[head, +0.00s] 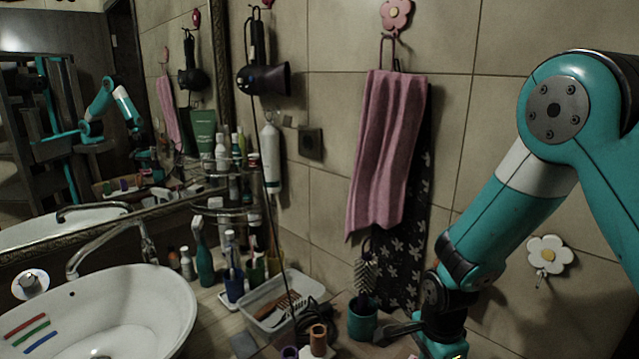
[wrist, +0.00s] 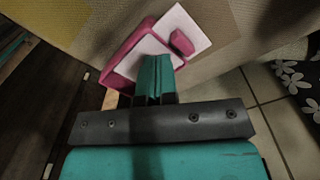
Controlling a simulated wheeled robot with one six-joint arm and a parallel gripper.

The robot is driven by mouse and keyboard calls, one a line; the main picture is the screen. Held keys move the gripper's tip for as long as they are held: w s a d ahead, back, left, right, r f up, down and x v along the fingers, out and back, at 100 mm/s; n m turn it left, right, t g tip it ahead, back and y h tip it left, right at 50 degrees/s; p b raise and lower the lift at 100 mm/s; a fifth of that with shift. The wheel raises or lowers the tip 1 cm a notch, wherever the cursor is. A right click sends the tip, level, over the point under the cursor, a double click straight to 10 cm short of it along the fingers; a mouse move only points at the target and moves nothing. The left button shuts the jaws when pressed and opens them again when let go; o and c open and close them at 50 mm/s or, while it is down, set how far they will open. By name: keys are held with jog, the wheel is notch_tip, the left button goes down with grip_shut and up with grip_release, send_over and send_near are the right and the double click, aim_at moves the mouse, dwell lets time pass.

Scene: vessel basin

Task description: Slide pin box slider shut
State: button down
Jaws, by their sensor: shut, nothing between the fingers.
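The pin box (wrist: 117,62) is in the upper middle of the wrist view, with a pink rim and a pale inside. Its slider (wrist: 187,24) looks like a white plate with a pink knob (wrist: 182,41) and sticks out past the box on the right. My gripper (wrist: 155,60) is shut and empty, its teal fingers together over the near part of the box, just left of and below the knob. I cannot tell whether the fingertips touch the box or slider. They hide part of the box. In the head view only a sliver of pink shows at the bottom edge beside my wrist.
In the head view a teal cup (head: 362,322) stands left of my wrist. A clear tray (head: 268,300) with brushes and a white basin (head: 135,315) lie further left. A pink towel (head: 387,150) hangs behind. In the wrist view, a dark brown surface (wrist: 75,80) is at left.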

jog(key=shift+f+b, duration=0.3)
jog(key=shift+f, duration=0.2)
jog(key=shift+s+d+r, duration=0.1)
jog(key=shift+s+d, duration=0.05)
jog(key=shift+d, duration=0.05)
jog(key=shift+s+d, duration=0.2)
jog(key=shift+d, duration=0.05)
jog(key=shift+s+d, duration=0.1)
jog(key=shift+d, duration=0.05)
dwell(0.6)
jog(key=shift+s+d, duration=0.3)
jog(key=shift+d, duration=0.05)
jog(key=shift+s+d, duration=0.15)
dwell(0.3)
